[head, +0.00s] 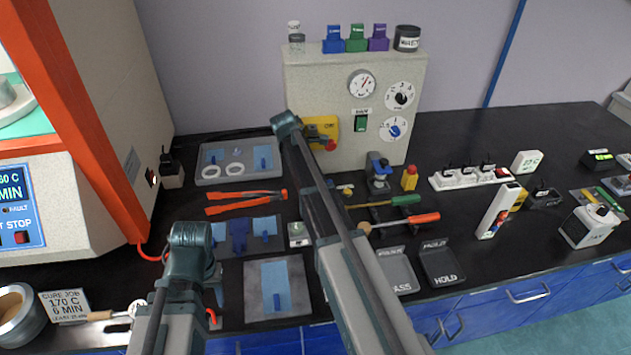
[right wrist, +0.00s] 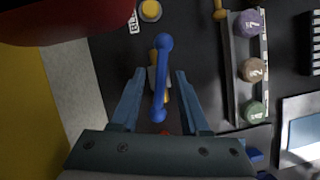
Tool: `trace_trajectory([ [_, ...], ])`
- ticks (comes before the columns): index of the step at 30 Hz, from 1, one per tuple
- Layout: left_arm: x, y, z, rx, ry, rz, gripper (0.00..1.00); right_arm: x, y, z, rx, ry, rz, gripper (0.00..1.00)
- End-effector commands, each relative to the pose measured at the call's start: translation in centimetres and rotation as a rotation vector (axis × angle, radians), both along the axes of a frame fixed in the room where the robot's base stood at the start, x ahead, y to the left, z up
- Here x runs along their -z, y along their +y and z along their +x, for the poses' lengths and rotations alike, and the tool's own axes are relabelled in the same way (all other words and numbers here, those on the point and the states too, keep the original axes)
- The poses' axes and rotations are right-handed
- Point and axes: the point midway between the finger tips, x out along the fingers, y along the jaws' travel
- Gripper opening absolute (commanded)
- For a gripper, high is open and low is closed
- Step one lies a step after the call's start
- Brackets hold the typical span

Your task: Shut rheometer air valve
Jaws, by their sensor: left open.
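In the right wrist view, a blue lever handle (right wrist: 161,75) with rounded ends lies lengthwise over a small brass-coloured body. My right gripper (right wrist: 160,74) is open, with one finger on each side of the handle and a visible gap on both sides. In the head view, a small brass-coloured piece (head: 346,188) shows below the grey control box, beside my right arm, which covers part of that spot. I cannot see my right gripper there. My left gripper (head: 217,297) is low at the front left, small and partly hidden by its own arm.
The control box (head: 300,90) carries a gauge, dials, a green switch and a red knob on a yellow plate. Tongs with orange handles (head: 245,201), grey trays (head: 238,163), screwdrivers and a power strip (head: 470,177) lie around.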

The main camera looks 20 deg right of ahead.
Motion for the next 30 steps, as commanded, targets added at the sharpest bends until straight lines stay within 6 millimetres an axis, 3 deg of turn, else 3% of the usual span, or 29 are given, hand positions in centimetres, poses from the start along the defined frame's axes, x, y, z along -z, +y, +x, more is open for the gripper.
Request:
trace_trajectory([
  [8,-0.2,0.0,0.0,0.0,0.0,0.0,0.5,-0.2,0.0,0.0,-0.001,0.0,0.0,0.45],
  [14,-1.4,0.0,0.0,0.0,0.0,0.0,0.5,-1.4,0.4,0.2,-0.001,0.0,0.0,0.45],
  [30,-9.1,0.0,0.0,0.0,0.0,0.0,0.5,-9.1,3.0,1.8,-0.001,0.0,0.0,0.45],
])
